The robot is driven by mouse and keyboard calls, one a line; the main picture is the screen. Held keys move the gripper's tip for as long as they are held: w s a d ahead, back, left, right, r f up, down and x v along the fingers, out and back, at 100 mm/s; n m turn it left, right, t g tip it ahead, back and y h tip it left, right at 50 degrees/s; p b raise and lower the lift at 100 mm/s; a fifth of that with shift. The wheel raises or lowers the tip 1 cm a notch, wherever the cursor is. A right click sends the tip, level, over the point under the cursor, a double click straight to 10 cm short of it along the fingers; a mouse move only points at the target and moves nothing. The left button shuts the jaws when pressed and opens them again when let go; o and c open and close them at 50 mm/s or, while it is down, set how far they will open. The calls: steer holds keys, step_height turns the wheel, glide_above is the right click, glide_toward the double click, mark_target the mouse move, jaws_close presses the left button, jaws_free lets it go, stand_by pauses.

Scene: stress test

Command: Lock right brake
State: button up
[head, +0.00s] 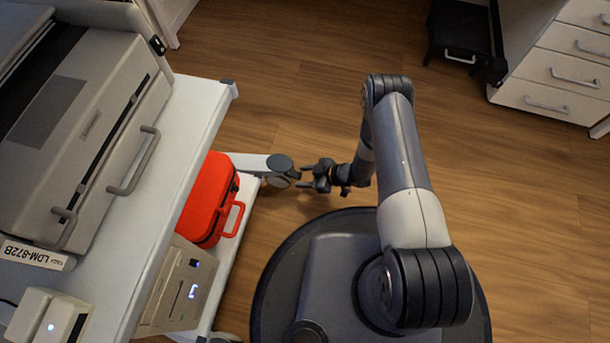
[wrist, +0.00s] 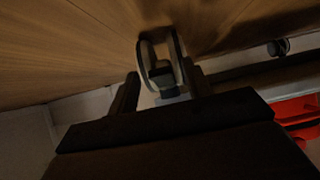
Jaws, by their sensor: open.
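A grey caster (head: 281,166) sits at the end of the cart's light leg in the head view. In the wrist view the caster (wrist: 147,55) stands in the middle, with a dark tab (wrist: 161,78) low on it that may be the brake pedal. My gripper (head: 300,176) is low beside the caster, on its right, with its fingers pointing at it. In the wrist view the gripper (wrist: 160,76) is open, with one finger on each side of the caster's lower part. Whether anything touches is too dark to tell.
The white cart (head: 165,215) on the left carries a large grey machine (head: 85,110). A red case (head: 205,205) and a beige device (head: 180,290) sit on its lower level. The wooden floor between is clear.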

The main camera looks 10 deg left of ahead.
steer(key=p+v, duration=0.4)
steer(key=v, duration=0.6)
steer(key=shift+d+r, duration=0.25)
steer(key=shift+d, duration=0.05)
steer(key=b+x, duration=0.4)
steer(key=x, duration=0.7)
steer(key=shift+f, duration=0.1)
steer(key=shift+d, duration=0.15)
